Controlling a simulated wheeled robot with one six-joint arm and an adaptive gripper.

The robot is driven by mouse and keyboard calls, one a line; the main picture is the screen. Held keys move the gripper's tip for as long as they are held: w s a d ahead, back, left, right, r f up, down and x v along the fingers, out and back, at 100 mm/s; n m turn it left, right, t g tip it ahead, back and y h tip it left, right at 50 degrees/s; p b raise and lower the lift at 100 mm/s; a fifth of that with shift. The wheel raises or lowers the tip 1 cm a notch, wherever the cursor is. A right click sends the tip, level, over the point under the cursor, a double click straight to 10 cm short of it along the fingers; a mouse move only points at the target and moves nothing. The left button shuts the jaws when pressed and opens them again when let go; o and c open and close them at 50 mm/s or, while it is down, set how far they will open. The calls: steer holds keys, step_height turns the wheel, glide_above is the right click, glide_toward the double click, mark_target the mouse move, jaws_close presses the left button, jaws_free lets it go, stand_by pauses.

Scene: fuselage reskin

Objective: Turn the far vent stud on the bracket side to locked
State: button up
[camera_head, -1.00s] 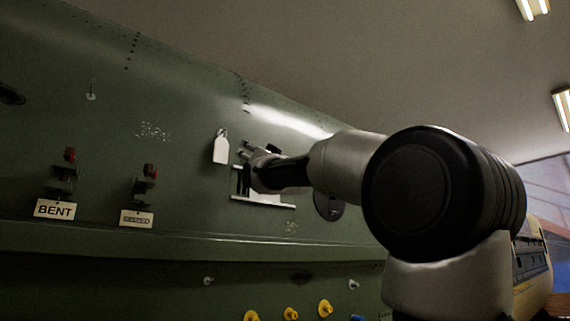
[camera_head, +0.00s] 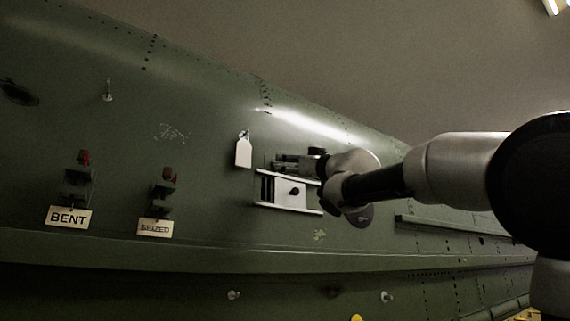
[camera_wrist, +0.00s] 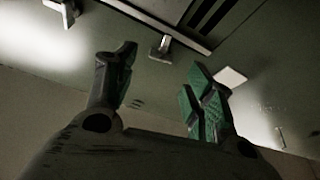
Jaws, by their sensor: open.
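The vent (camera_head: 290,207) is a pale framed panel with dark slots on the green fuselage side; its edge and slots also show at the top of the wrist view (camera_wrist: 172,12). In the wrist view, one small pale stud (camera_wrist: 160,47) stands beside the vent's edge, just beyond my fingertips. Another stud (camera_wrist: 62,11) is at the top left. I cannot read either stud's turn marking. My gripper (camera_wrist: 162,62) is open and empty, its green-padded fingers spread either side of the nearer stud's line and apart from it. In the head view my gripper (camera_head: 297,163) is at the vent's upper edge.
A white tag (camera_head: 243,151) hangs left of the vent. Two brackets with red tops stand further left, above the signs BENT (camera_head: 69,217) and SEIZED (camera_head: 155,227). A ledge runs below. A thin pin (camera_head: 108,91) sticks out at upper left.

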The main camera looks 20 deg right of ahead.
mark_target(278, 162)
steer(key=x, duration=0.5)
steer(key=shift+w+a, duration=0.1)
steer(key=shift+w, duration=0.05)
steer(key=shift+c, duration=0.2)
steer(key=shift+r, duration=0.1)
steer(key=c, duration=1)
